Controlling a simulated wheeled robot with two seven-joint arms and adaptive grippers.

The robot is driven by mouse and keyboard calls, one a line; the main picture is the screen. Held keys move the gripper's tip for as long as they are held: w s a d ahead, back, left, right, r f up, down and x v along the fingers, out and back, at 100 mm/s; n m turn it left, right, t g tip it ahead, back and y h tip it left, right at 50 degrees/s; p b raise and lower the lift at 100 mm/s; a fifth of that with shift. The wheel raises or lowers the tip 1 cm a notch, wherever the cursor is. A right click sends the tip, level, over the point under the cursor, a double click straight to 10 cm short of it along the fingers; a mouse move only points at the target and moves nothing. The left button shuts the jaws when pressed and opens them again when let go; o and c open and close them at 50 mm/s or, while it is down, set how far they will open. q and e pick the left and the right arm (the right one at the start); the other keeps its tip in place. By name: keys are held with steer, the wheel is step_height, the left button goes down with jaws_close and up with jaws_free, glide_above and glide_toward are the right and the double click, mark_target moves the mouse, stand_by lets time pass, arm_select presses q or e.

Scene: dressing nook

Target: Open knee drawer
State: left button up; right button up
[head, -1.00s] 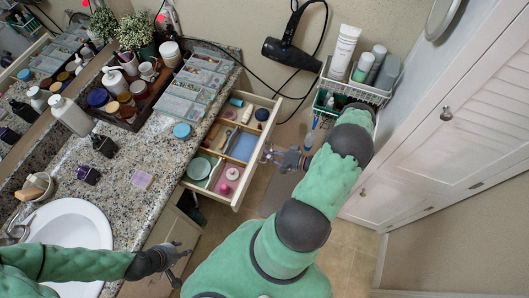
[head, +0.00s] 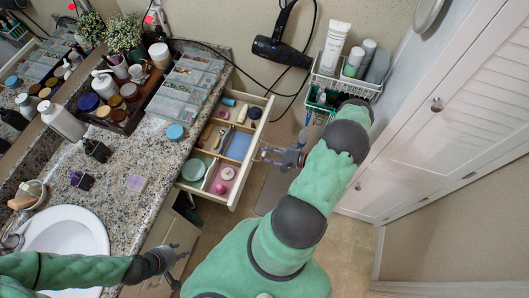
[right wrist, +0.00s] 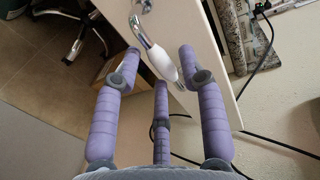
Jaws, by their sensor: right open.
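A white drawer (head: 243,183) under the granite counter stands pulled out in the head view, its compartments holding small items. Its front panel (right wrist: 215,85) shows in the right wrist view, with a curved metal bar handle with a white grip (right wrist: 158,60). My right gripper (head: 262,153) is just outside the drawer front; in the right wrist view its purple fingers (right wrist: 160,62) are spread apart on either side of the handle. Whether they touch it is unclear. My left gripper (head: 177,264) is empty, low in front of the cabinet, with its fingers apart.
The counter (head: 160,200) holds a sink (head: 65,235), bottles, jars and clear organizers (head: 180,95). A hair dryer (head: 280,50) hangs on the wall beside a wire rack (head: 345,85). White louvered doors (head: 440,130) stand at the right. Floor (head: 345,250) is clear beside my right arm.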

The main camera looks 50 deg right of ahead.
steer(key=v, duration=0.5)
steer(key=shift+s, duration=0.2)
stand_by(0.4)
